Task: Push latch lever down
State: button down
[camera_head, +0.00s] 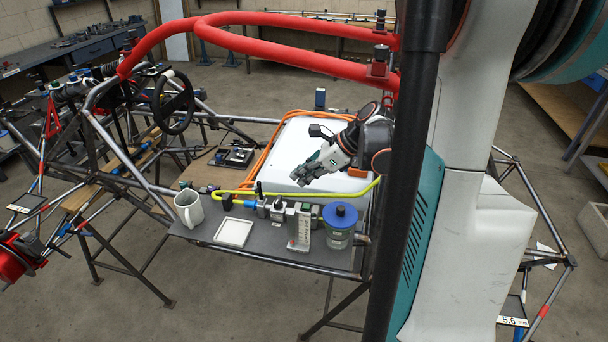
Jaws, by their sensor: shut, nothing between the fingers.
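My gripper (299,178) reaches in from the right, fingers pointing down and left, above the front part of a white box (300,142). It is shut and holds nothing. In front of it, a row of small fittings (277,208) stands along a grey shelf (268,246). A small dark upright piece (259,188) rises from this row, left of my gripper, and looks like a lever. I cannot tell for sure whether it is the latch lever. My gripper appears apart from it.
The shelf holds a white mug (188,208), a white square tray (234,232), an upright white labelled block (300,230) and a blue-lidded jar (340,224). A yellow hose (330,195) runs behind them. Red padded tubes (290,47) cross above. My column hides the right side.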

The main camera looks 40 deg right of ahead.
aim_at(259, 191)
jog(key=b+x, duration=0.1)
jog(key=x, duration=0.4)
jog(key=shift+w+a+f, duration=0.1)
jog(key=shift+w+f, duration=0.05)
jog(key=shift+f, duration=0.15)
jog(key=w+a, duration=0.1)
jog(key=w+a+b, duration=0.1)
jog(key=shift+w+f, duration=0.25)
jog(key=shift+w, duration=0.05)
jog(key=shift+w+a, duration=0.35)
jog(key=shift+w, duration=0.05)
jog(key=shift+r, duration=0.1)
jog(key=shift+w+a+r, duration=0.15)
jog(key=shift+w, duration=0.05)
